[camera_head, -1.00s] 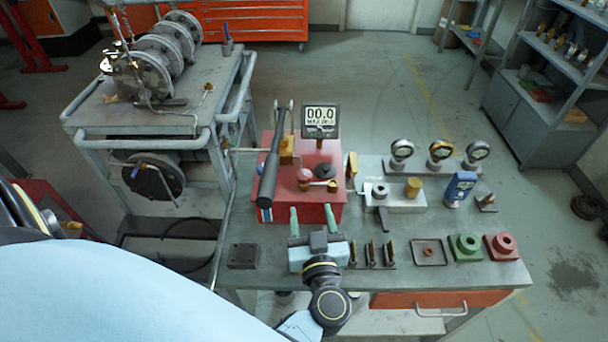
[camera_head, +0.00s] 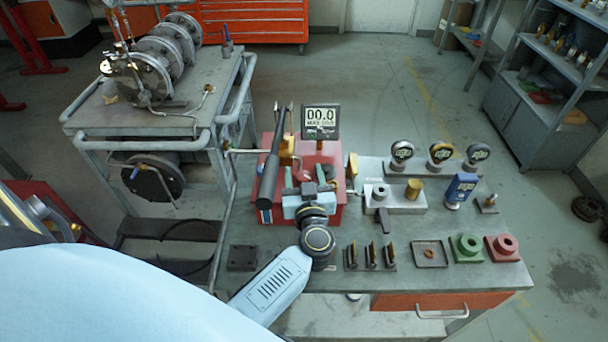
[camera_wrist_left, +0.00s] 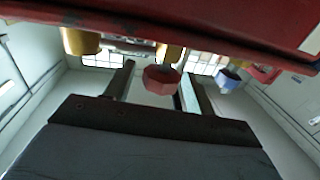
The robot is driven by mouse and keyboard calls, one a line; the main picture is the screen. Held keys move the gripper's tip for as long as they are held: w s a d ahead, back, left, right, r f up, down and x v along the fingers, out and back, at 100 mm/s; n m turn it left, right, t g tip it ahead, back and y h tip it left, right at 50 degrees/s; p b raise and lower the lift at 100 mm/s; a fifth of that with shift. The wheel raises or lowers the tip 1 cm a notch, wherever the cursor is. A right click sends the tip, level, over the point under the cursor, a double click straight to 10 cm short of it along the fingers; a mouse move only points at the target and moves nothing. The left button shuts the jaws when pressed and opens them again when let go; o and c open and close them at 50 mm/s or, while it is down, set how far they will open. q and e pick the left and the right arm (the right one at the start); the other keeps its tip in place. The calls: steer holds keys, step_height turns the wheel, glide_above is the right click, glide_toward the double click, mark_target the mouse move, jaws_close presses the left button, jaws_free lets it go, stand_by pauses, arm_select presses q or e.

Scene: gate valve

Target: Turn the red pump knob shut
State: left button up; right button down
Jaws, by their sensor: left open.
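The red pump knob (camera_wrist_left: 163,79) shows in the left wrist view as a faceted red cap, between the two fingers and near their tips. My left gripper (camera_head: 305,177) is open over the front of the red pump box (camera_head: 328,158), with its fingers pointing away from me. The fingers (camera_wrist_left: 157,88) stand on either side of the knob with visible gaps. I cannot tell whether they touch it. In the head view the gripper largely hides the knob. My right gripper is not in view.
A black pump lever (camera_head: 271,172) stands close left of the gripper. A display (camera_head: 320,118) reading 00.0 is behind the box. A block with a brass knob (camera_head: 413,189), gauges (camera_head: 440,152) and a blue meter (camera_head: 461,188) stand to the right. Upright pins (camera_head: 371,254) are in front.

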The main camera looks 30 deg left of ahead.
arm_select(q)
steer(key=c, duration=1)
steer(key=shift+o, duration=0.2)
steer(key=shift+r+m+t+h+p, duration=0.1)
steer(key=shift+m+t+h+p, duration=0.35)
steer(key=shift+p, duration=0.35)
steer(key=m+t+h+p, duration=0.1)
steer(key=m+h+p, duration=0.1)
steer(key=h, duration=0.1)
steer(key=shift+r+t+p, duration=0.1)
steer(key=shift+t+p, duration=0.15)
steer(key=shift+p, duration=0.15)
steer(key=shift+a+m+t+h+p, duration=0.1)
steer(key=shift+m+t+h+p, duration=0.4)
steer(key=shift+m+h, duration=0.55)
steer(key=shift+f+m+h, duration=0.2)
steer(key=shift+m+h, duration=0.1)
steer(key=shift+h, duration=0.6)
steer(key=m+h+b, duration=0.1)
steer(key=h, duration=0.1)
steer(key=shift+f+m+t+h, duration=0.15)
steer(key=shift+m+t+h, duration=0.15)
steer(key=shift+m+t, duration=0.1)
steer(key=m+h+b, duration=0.2)
steer(key=h+b, duration=0.1)
steer(key=h, duration=0.1)
steer(key=shift+m+g+h+b, duration=0.3)
steer(key=shift+m+h+b, duration=0.4)
steer(key=shift+h+b, duration=0.15)
